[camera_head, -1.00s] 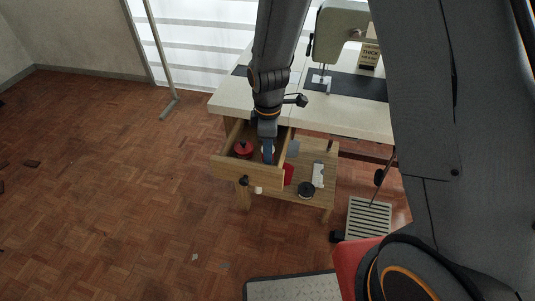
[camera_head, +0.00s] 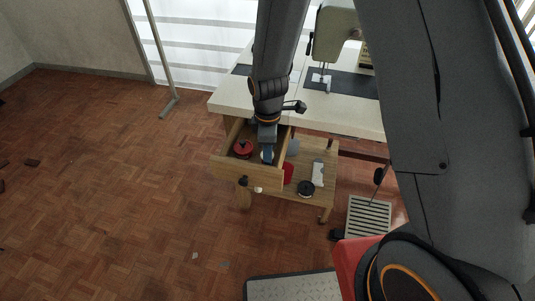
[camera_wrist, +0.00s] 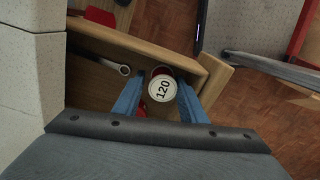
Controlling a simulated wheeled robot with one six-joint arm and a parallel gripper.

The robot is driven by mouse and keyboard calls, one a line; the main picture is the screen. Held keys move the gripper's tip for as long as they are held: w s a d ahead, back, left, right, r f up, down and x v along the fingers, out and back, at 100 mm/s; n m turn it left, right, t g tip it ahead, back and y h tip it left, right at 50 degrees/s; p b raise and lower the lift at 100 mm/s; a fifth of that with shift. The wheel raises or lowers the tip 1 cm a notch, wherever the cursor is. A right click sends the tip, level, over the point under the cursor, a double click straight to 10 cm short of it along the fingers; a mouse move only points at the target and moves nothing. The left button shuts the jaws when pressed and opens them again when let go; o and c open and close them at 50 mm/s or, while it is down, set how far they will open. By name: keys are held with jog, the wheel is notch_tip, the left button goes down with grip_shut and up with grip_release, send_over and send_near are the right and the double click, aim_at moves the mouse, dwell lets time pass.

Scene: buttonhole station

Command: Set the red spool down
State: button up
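A spool with a round white top marked "120" (camera_wrist: 162,89) and a red edge shows between my gripper's two blue fingers (camera_wrist: 162,80) in the wrist view. Narrow gaps seem to show between the fingers and its top, so the gripper looks slightly open around it. In the head view my gripper (camera_head: 267,154) reaches down into the open wooden drawer (camera_head: 248,177), and the spool there is mostly hidden. A red spool with a dark top (camera_head: 243,148) stands in the drawer to the gripper's left. A red patch is partly hidden by the left finger in the wrist view.
A wrench (camera_wrist: 106,63) lies in the drawer. The sewing table (camera_head: 350,112) with its machine (camera_head: 337,35) stands above and behind. A lower shelf (camera_head: 322,198) holds a red item (camera_head: 288,172), a dark round item (camera_head: 306,188) and a pale strip (camera_head: 318,173). Floor at left is mostly clear.

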notch_tip(320, 180, up, 12)
jog(key=b, duration=0.1)
jog(key=s+d+r+m, duration=0.2)
jog(key=s+d+m, duration=0.5)
jog(key=m, duration=0.1)
jog(key=s+d+r+m, duration=0.2)
jog(key=s+d+m, duration=0.4)
jog(key=s+m, duration=0.1)
jog(key=shift+d+r+m, duration=0.3)
jog(key=shift+d+m, duration=0.1)
jog(key=shift+m, duration=0.4)
